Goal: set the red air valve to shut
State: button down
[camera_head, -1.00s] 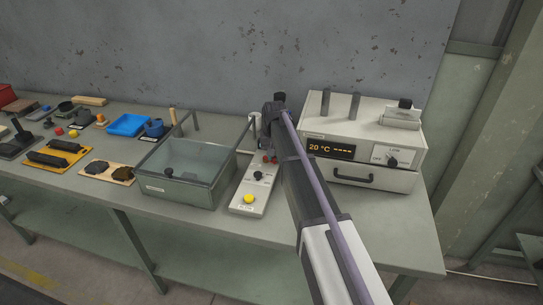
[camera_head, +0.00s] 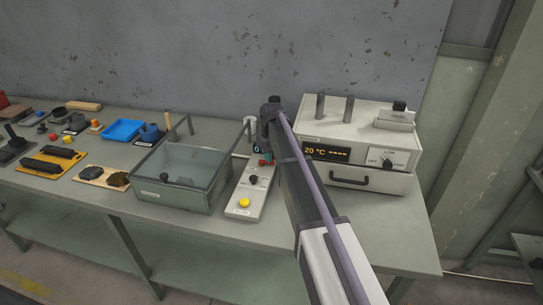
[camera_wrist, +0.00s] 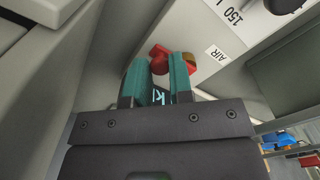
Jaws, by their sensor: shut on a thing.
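The red air valve (camera_wrist: 158,55) shows in the wrist view just beyond my fingertips, on a pale panel beside an "AIR" label (camera_wrist: 215,53). A second red part (camera_wrist: 190,62) shows by the right finger. My gripper (camera_wrist: 159,72) has teal fingers and is shut on the red valve, whose gripped part is mostly hidden between them. In the head view, the red valve (camera_head: 264,161) is at the back of the narrow control panel (camera_head: 239,207), partly covered by my arm. The handle's exact angle cannot be told.
A glass-lidded box (camera_head: 180,185) stands left of the panel. A white heater unit (camera_head: 350,140), its display reading 20 °C, stands to the right. The bench's front right is clear.

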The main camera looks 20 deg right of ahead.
jog(key=c, duration=1)
grip_release()
jog(key=shift+c, duration=0.2)
jog(key=shift+r, duration=0.1)
notch_tip(320, 180, up, 11)
jog(key=p, duration=1)
jog(key=shift+f+p, duration=0.2)
jog(key=shift+p, duration=0.2)
jog(key=s+a+m, duration=0.1)
jog(key=s+a, duration=0.1)
jog(key=s, duration=1.4)
jog(key=s+a+m, duration=0.2)
jog(key=s+a, duration=0.1)
jog(key=s, duration=1.4)
jog(key=shift+a, duration=0.3)
